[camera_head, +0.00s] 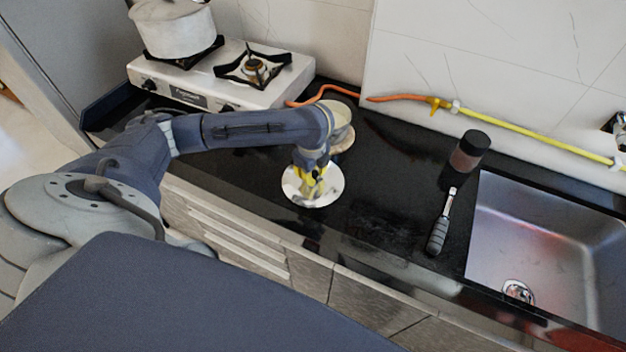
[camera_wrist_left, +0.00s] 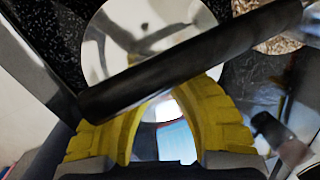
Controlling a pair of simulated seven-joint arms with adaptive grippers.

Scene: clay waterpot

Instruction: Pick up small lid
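A shiny round lid (camera_head: 332,192) lies on the black counter in the middle of the head view. It also shows as a reflective disc in the left wrist view (camera_wrist_left: 110,42). My left gripper (camera_head: 312,187) is directly over the lid, with its yellow fingers pointing down at the lid's middle. In the left wrist view the fingers (camera_wrist_left: 165,85) arch around a shiny patch. A dark bar crosses in front of the fingertips, so I cannot tell whether they grip a knob. My right gripper is in neither view.
A cream round object (camera_head: 341,114) stands just behind the lid, partly hidden by my arm. A dark jar (camera_head: 468,152) and a black-handled tool (camera_head: 440,228) are right, beside the sink (camera_head: 560,235). A stove (camera_head: 215,82) with a white pot (camera_head: 175,28) is back left.

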